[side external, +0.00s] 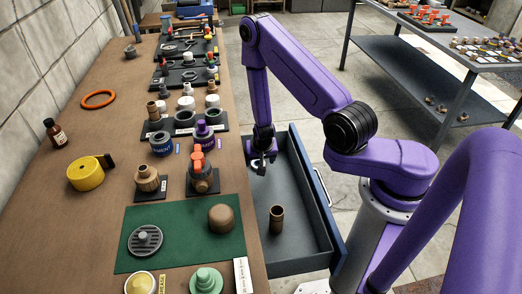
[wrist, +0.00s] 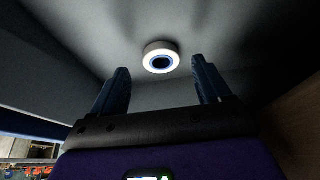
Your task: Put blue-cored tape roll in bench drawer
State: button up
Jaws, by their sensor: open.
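The tape roll (wrist: 160,49), white with a blue core, lies on the floor of the open bench drawer (side external: 318,190) in the wrist view. It appears between and beyond my gripper's fingertips, with a visible gap on both sides. My gripper (side external: 262,164) is low inside the far part of the drawer in the side view, and its fingers also show in the wrist view (wrist: 160,70). It is open and holds nothing. In the side view the roll is mostly hidden by the gripper; only a small white patch shows there.
A brown cylinder (side external: 277,219) stands in the near part of the drawer. The bench (side external: 85,135) to the left holds a green mat (side external: 180,251), a yellow tape roll (side external: 86,174) and several fittings. The drawer's walls surround the gripper.

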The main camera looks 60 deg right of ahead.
jog(key=v, duration=0.8)
jog(key=shift+r, duration=0.3)
